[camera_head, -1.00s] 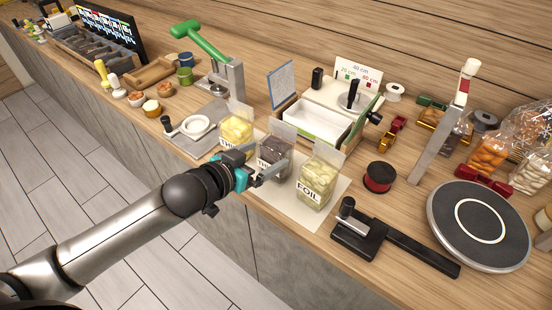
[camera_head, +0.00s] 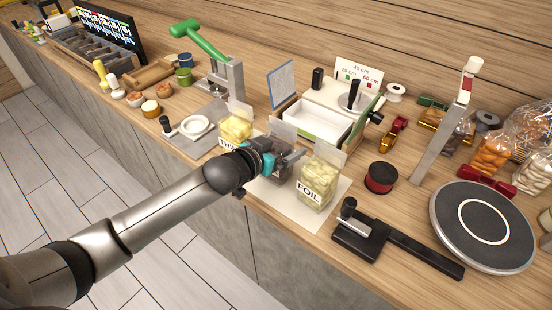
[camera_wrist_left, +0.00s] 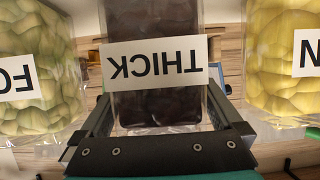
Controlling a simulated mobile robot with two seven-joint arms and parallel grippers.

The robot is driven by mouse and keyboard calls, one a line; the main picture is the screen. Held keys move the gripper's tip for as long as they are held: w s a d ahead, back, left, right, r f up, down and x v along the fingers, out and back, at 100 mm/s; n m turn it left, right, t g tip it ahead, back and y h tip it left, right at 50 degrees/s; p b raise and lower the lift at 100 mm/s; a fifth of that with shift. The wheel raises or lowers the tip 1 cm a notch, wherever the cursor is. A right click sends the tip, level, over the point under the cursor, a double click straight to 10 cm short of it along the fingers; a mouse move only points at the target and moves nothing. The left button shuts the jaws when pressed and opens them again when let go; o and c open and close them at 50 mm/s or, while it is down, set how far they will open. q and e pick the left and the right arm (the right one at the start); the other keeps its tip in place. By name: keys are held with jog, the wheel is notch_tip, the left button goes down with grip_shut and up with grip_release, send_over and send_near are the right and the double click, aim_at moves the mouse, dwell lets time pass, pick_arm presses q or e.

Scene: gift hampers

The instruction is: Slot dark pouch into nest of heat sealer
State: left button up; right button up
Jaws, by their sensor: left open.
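The dark pouch (camera_head: 283,172), labelled THICK, stands on a pale mat between two lighter pouches; my gripper partly covers it in the head view. My left gripper (camera_head: 290,160) is open at the pouch. In the left wrist view its fingers (camera_wrist_left: 160,108) lie either side of the lower part of the dark pouch (camera_wrist_left: 155,22), whose label appears upside down. Contact with the pouch cannot be told. A white open tray (camera_head: 313,122) in a box-like station behind the pouches may be the sealer's nest; I cannot tell for sure. My right gripper is not in view.
The yellow THIN pouch (camera_head: 236,127) stands close on the left and the pale FOIL pouch (camera_head: 318,182) close on the right. A black lever tool (camera_head: 375,240), red spool (camera_head: 380,177) and round turntable (camera_head: 482,225) stand right. A green-handled press (camera_head: 222,75) stands behind left.

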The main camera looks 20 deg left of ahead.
pick_arm(q)
jog(key=c, duration=1.2)
jog(key=shift+r, duration=0.2)
notch_tip(320, 180, up, 19)
jog(key=p, duration=0.4)
jog(key=shift+s+a+r+n+t+y+b, duration=0.2)
jog(key=shift+s+n+y+b, duration=0.5)
jog(key=shift+s+b, duration=0.45)
jog(key=shift+s+a+r+n+t+y+b, duration=0.2)
jog(key=shift+s+n+y+b, duration=0.45)
jog(key=shift+b, duration=0.75)
jog(key=shift+s+a+r+n+t+y+b, duration=0.1)
jog(key=shift+s+a+r+n+y+b, duration=0.25)
jog(key=shift+s+y+b, duration=0.7)
jog(key=shift+s+d+f, duration=0.15)
